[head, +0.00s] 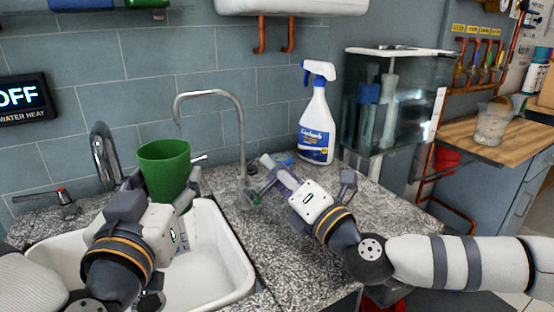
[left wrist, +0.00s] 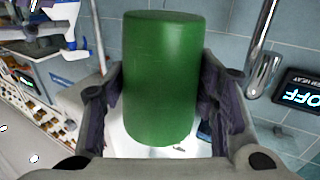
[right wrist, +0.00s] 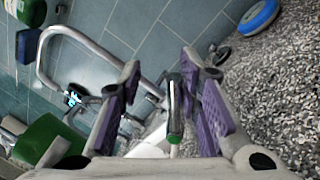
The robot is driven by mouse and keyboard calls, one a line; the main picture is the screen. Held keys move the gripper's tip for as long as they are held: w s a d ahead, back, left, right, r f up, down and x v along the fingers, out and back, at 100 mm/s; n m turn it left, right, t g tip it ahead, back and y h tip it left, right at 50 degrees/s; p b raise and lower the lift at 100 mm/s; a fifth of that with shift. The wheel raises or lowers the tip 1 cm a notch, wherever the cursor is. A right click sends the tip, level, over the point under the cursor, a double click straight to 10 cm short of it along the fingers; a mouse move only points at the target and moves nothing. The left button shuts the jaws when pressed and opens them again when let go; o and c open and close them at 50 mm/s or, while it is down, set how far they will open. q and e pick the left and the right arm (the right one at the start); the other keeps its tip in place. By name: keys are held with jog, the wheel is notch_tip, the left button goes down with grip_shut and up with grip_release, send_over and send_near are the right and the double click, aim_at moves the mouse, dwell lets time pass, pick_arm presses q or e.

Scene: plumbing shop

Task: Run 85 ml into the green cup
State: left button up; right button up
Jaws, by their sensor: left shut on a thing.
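The green cup (head: 164,172) is upright over the sink, below the spout end of the slim curved tap (head: 240,130). My left gripper (head: 160,190) is shut on its sides; in the left wrist view the cup (left wrist: 160,75) sits between the fingers. I see no water stream, and the cup's bottom inside is hidden. My right gripper (head: 258,185) is by the tap's base. In the right wrist view its purple-padded fingers (right wrist: 165,100) are apart, with a metal lever with a green end (right wrist: 175,135) between them. I cannot tell whether they touch it.
A white sink (head: 225,265) lies below the cup. A second, thicker tap (head: 105,155) stands at the left. A spray bottle (head: 316,125) and a glass tank (head: 395,105) stand behind my right gripper. A dark display reading OFF (head: 18,98) hangs on the left wall.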

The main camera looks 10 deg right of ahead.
aim_at(274, 180)
notch_tip(274, 180, up, 8)
jog(key=shift+s+a+f+n, duration=0.1)
jog(key=shift+n, duration=0.3)
jog(key=c, duration=0.6)
jog(key=shift+s+a+f+n, duration=0.1)
jog(key=shift+s+a+n, duration=0.1)
jog(key=shift+n, duration=0.9)
grip_shut()
jog(key=s+d+f+m+g+y, duration=0.3)
jog(key=s+f+m+g+y, duration=0.3)
jog(key=s+m, duration=0.5)
jog(key=w+a+n+t, duration=0.1)
jog(key=w+a, duration=0.3)
jog(key=w, duration=0.3)
jog(key=shift+a+f, duration=0.25)
jog(key=shift+a, duration=0.15)
